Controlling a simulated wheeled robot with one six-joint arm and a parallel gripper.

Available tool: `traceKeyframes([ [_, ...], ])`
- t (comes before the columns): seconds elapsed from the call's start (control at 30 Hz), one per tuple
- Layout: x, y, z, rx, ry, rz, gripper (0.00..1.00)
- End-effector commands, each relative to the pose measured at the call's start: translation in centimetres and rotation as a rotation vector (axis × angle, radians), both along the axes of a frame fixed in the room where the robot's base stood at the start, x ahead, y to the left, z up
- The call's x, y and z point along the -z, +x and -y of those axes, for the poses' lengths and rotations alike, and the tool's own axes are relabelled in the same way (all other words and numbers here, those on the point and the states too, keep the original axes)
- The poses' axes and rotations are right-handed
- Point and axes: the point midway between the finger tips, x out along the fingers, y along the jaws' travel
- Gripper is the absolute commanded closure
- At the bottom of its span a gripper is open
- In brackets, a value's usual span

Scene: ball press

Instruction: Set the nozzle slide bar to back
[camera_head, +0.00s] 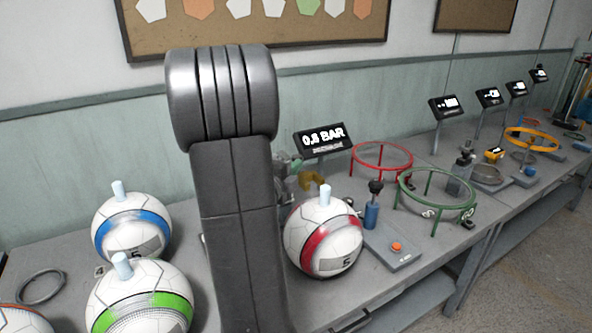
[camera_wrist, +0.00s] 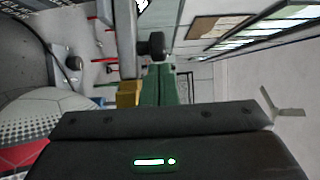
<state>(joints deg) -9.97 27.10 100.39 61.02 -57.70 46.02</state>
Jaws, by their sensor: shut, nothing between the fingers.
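A grey metal bar (camera_wrist: 126,40) runs down from the top of the wrist view, with a black round knob (camera_wrist: 151,46) on its right side. It looks like the slide bar; its front or back setting cannot be told. A yellow block (camera_wrist: 128,94) is at its lower end. My gripper (camera_wrist: 161,72) is shut and empty, its tips close to the knob; contact cannot be told. In the head view my arm hides most of the nozzle unit, leaving its yellow hook-shaped part (camera_head: 312,183) beside the 0.8 BAR display (camera_head: 323,138).
A red-banded ball (camera_head: 323,238) sits below the hook-shaped part. A blue-banded ball (camera_head: 131,228) and green-banded ball (camera_head: 141,298) stand left of my arm. A blue post with black knob (camera_head: 373,207), a red ring stand (camera_head: 382,157) and a green ring stand (camera_head: 436,190) stand to the right.

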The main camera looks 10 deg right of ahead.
Motion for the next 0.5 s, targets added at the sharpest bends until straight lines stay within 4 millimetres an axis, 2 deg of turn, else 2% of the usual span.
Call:
traceKeyframes([
  [0.17,0.0,0.1,0.0,0.000,0.000,0.000,1.00],
  [0.5,0.0,3.7,-1.5,-0.001,0.001,0.002,1.00],
])
